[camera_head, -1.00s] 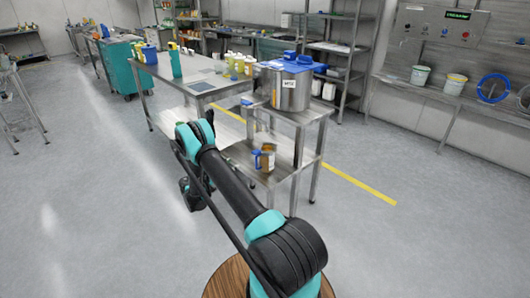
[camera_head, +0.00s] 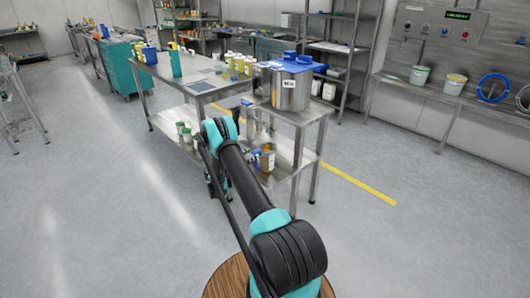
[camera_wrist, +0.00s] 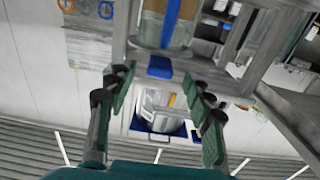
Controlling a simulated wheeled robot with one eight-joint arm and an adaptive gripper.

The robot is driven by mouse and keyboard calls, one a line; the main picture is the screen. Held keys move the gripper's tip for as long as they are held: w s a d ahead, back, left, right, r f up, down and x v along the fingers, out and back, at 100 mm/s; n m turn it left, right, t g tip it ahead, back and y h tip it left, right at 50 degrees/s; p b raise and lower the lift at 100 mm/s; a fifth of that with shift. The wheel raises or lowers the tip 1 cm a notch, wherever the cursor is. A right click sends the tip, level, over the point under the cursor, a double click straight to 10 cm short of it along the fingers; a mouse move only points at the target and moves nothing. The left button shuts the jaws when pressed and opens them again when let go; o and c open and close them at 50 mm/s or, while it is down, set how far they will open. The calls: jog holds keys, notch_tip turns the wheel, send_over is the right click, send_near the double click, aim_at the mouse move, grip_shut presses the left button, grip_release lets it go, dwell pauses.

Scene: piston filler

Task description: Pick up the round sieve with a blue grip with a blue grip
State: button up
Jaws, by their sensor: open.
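I cannot make out a round sieve with certainty. On the lower shelf of the near steel cart, a small amber-and-metal container (camera_head: 268,160) has a blue part (camera_head: 256,153) at its left side. In the wrist view, a shiny vessel with a blue strip (camera_wrist: 172,22) and a blue block (camera_wrist: 160,67) show beyond the fingers; I cannot tell if it is the sieve. My gripper (camera_wrist: 158,100) is open, with its two fingers wide apart and nothing between the pads. In the head view my arm reaches toward the cart's lower shelf, and its far end is largely hidden.
The cart's legs (camera_head: 297,170) and upper shelf surround the lower shelf. A longer steel table (camera_head: 185,70) stands behind, with several containers. Open floor (camera_head: 420,230) lies to the right.

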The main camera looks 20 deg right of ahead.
aim_at(253, 153)
jog(key=x, duration=0.4)
jog(key=shift+r, duration=0.1)
grip_shut()
dwell(0.3)
